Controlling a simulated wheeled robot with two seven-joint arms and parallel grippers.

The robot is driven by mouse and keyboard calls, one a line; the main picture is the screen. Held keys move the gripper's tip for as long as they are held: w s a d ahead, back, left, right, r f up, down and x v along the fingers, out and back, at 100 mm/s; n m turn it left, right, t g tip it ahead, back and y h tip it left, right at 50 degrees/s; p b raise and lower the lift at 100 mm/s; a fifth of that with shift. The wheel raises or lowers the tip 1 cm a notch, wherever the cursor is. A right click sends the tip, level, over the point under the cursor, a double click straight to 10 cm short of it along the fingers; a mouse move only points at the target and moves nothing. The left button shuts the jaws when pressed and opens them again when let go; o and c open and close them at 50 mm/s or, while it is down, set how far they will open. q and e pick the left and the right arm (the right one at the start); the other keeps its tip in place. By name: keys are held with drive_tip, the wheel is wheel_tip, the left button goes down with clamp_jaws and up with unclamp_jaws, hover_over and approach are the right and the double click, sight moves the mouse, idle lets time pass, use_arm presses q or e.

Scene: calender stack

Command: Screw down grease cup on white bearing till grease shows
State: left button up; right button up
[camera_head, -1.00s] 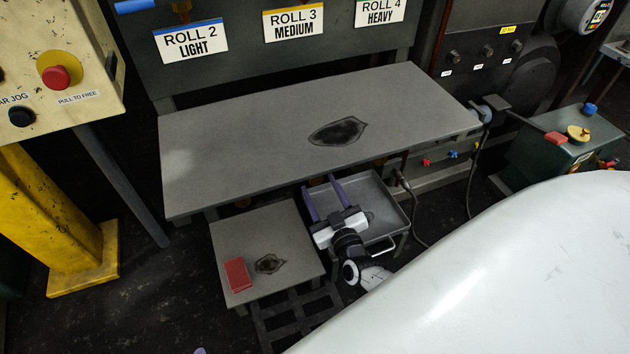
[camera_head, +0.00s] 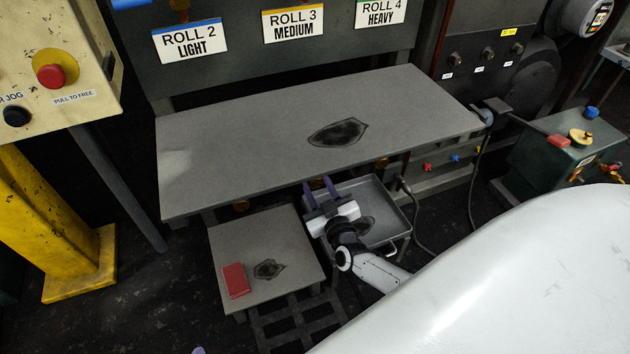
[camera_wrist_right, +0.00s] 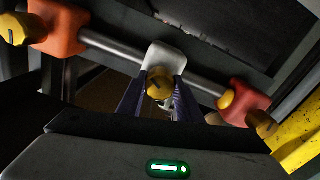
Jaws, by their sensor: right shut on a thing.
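In the right wrist view, a white bearing (camera_wrist_right: 164,58) sits on a steel shaft (camera_wrist_right: 113,45). A yellow grease cup (camera_wrist_right: 159,84) with a dark mark on its face is at the white bearing's near side. The purple fingers of my right gripper (camera_wrist_right: 160,98) are on either side of this cup and shut on it. I cannot make out any grease at the bearing. In the head view, my right gripper (camera_head: 321,190) reaches under the front edge of the bench, and its fingertips are partly hidden. Only a small purple tip, perhaps of my left gripper (camera_head: 199,350), shows at the bottom edge.
The grey bench (camera_head: 250,140) overhangs my right gripper. Below are a metal tray (camera_head: 387,235) and a low table (camera_head: 245,240) with a red block (camera_head: 236,280). A yellow post (camera_head: 50,220) stands left.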

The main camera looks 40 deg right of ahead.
drive_tip(key=m, duration=0.2)
drive_tip(key=shift+m, duration=0.4)
drive_tip(key=m, duration=0.2)
drive_tip(key=shift+m+b, duration=0.3)
drive_tip(key=shift+m, duration=0.1)
use_arm(q)
drive_tip(key=shift+w+d+r, duration=0.1)
drive_tip(key=shift+d+r, duration=0.15)
drive_tip(key=shift+d, duration=0.05)
use_arm(e)
drive_tip(key=shift+s+d+m, duration=0.1)
drive_tip(key=shift+m, duration=0.9)
use_arm(q)
drive_tip(key=shift+r+t, duration=0.1)
drive_tip(key=shift+t, duration=0.2)
use_arm(e)
drive_tip(key=o, duration=1)
drive_tip(key=shift+o, duration=0.2)
